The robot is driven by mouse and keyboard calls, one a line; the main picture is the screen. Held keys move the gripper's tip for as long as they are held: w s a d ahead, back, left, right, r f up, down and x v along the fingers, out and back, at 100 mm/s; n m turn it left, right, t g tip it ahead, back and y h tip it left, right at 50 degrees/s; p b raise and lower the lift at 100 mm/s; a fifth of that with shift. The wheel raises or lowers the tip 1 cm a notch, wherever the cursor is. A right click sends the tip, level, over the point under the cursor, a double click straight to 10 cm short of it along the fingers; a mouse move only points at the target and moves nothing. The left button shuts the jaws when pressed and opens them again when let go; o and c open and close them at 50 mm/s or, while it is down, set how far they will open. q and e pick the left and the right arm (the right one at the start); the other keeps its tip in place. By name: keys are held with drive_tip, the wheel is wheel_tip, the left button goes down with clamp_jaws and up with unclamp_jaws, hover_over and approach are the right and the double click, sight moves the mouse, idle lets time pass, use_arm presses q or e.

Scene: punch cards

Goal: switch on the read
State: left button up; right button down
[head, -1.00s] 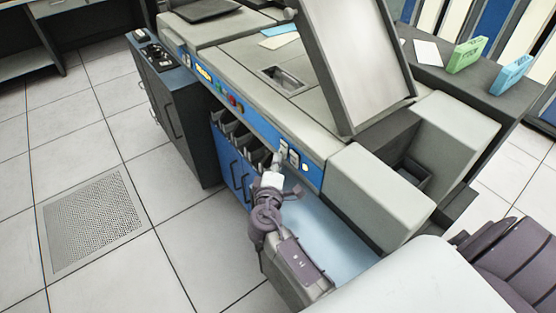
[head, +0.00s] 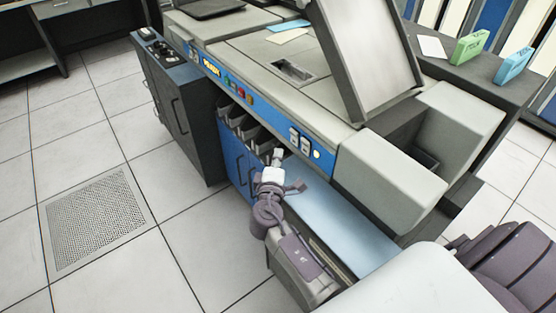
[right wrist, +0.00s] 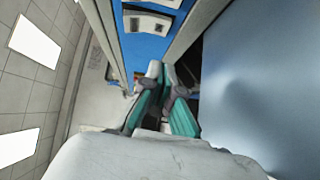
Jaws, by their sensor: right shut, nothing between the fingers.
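The grey card machine (head: 254,52) has a blue control strip (head: 268,118) along its front edge. Two white rocker switches (head: 300,141) sit near the right end of the strip, with a pale yellow round lamp (head: 317,154) beside them. Their labels are too small to read. The switches also show at the top of the right wrist view (right wrist: 148,22). My right gripper (head: 278,154) is shut and empty, below and left of the switches, apart from them. Its fingers show together in the right wrist view (right wrist: 162,75). My left gripper is out of view.
Card pockets (head: 243,125) line the front under the strip. A pale blue shelf surface (head: 335,225) lies right of my right arm. A raised sloping grey hopper (head: 365,55) stands above the switches. Green (head: 468,48) and light blue (head: 513,63) card blocks stand at the back right.

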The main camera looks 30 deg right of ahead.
drive_tip(key=shift+s+a+f, duration=0.25)
drive_tip(key=shift+s+a, duration=0.65)
drive_tip(key=shift+s, duration=0.05)
use_arm(q)
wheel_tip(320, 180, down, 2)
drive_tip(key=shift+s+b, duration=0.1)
drive_tip(key=shift+b, duration=0.8)
use_arm(e)
drive_tip(key=v, duration=0.7)
drive_tip(key=shift+s+f, duration=0.25)
drive_tip(key=shift+f, duration=0.35)
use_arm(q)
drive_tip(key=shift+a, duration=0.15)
